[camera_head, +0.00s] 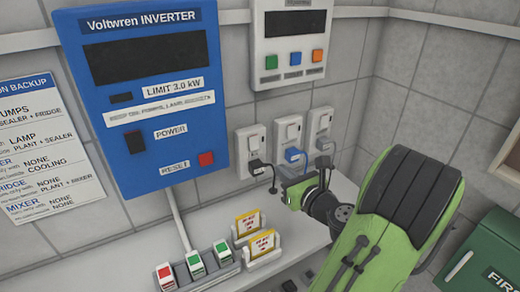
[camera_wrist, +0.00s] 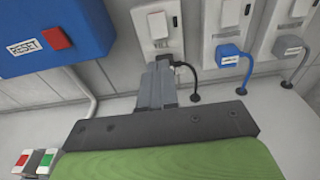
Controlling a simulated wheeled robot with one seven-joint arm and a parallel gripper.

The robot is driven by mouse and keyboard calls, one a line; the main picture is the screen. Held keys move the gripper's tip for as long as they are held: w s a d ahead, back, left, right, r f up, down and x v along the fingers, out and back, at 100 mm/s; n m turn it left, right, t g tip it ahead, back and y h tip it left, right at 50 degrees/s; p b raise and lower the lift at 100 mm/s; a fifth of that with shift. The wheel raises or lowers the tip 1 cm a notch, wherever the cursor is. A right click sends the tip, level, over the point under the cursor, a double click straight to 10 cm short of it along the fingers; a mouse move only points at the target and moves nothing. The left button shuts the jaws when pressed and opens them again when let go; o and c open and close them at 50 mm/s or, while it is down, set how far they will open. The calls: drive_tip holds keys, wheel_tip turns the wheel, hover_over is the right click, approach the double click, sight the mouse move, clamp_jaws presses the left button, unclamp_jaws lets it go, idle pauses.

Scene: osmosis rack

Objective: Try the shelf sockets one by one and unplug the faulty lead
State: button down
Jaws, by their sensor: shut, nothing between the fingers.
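Three white wall sockets stand in a row above the shelf. The left socket (camera_head: 250,146) has a black plug (camera_head: 256,166), which also shows in the wrist view (camera_wrist: 179,67), partly hidden. The middle socket (camera_head: 288,134) holds a blue plug (camera_head: 293,155), and the right socket (camera_head: 320,126) holds a grey plug (camera_wrist: 289,45). Each plug has a cord running down to the shelf. My gripper (camera_wrist: 163,68) is shut and empty. In the wrist view its fingertips overlap the lower left socket beside the black plug; I cannot tell whether they touch.
A blue inverter (camera_head: 150,95) with a dark display, power switch and red reset button (camera_head: 206,159) hangs left. A white panel (camera_head: 290,42) with three coloured buttons is above the sockets. Red and green switches (camera_head: 196,264) and yellow cards (camera_head: 248,223) stand on the shelf. A green box (camera_head: 490,255) is right.

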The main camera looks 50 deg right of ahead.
sight(255, 149)
drive_tip(key=x, duration=1.2)
drive_tip(key=shift+w, duration=0.2)
